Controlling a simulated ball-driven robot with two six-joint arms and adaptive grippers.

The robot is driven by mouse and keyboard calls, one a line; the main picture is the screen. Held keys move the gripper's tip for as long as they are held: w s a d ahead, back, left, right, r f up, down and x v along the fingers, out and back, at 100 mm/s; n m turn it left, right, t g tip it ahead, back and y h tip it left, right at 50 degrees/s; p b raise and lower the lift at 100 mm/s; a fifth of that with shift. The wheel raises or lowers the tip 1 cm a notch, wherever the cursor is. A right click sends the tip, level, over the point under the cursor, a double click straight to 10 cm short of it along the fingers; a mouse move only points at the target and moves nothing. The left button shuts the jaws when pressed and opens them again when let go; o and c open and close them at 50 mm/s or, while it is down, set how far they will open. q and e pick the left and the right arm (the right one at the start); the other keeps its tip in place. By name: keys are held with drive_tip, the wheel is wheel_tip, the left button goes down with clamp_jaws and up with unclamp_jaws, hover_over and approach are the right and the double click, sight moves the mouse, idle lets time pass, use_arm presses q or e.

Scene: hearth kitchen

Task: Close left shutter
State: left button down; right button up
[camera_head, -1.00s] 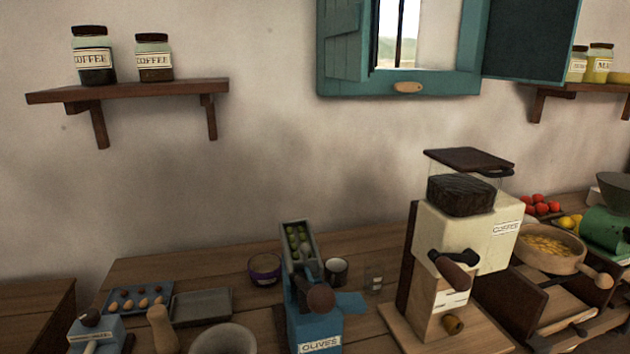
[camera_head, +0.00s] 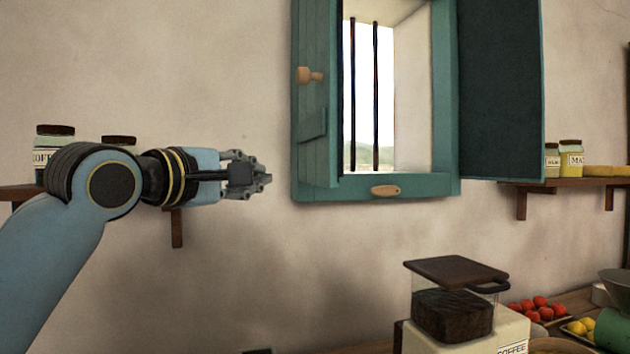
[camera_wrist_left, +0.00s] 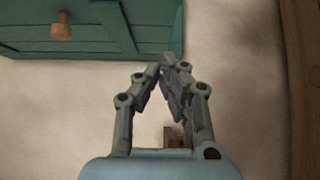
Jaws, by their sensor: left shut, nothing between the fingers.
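The left shutter (camera_head: 316,105) is a teal wooden panel on the left side of the window, standing open and swung out from the wall. Its wooden knob (camera_head: 310,75) is on the face turned to the left. My left gripper (camera_head: 265,180) is shut and empty, to the left of the shutter's lower part and below the knob. In the left wrist view the shut fingertips (camera_wrist_left: 172,62) appear near the teal shutter edge (camera_wrist_left: 150,25), and the knob (camera_wrist_left: 61,27) is at the upper left. I cannot tell whether they touch. My right gripper is out of view.
The right shutter (camera_head: 500,95) also stands open. The window frame has a wooden handle (camera_head: 385,191) on its sill. A shelf with jars (camera_head: 560,184) is at the right, and another shelf is behind my left arm. The coffee grinder (camera_head: 455,310) stands below.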

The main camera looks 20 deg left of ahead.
use_arm(q)
drive_tip(key=p, duration=0.2)
approach(322, 173)
drive_tip(key=w+a, duration=0.2)
drive_tip(key=w, duration=0.1)
drive_tip(key=d, duration=0.1)
drive_tip(key=w+d, duration=0.1)
drive_tip(key=shift+w+d+p, duration=0.3)
drive_tip(key=shift+d+p, duration=0.05)
drive_tip(key=shift+p, duration=0.05)
drive_tip(key=shift+w+d, duration=0.15)
drive_tip(key=shift+d, duration=0.1)
drive_tip(key=shift+a, duration=0.1)
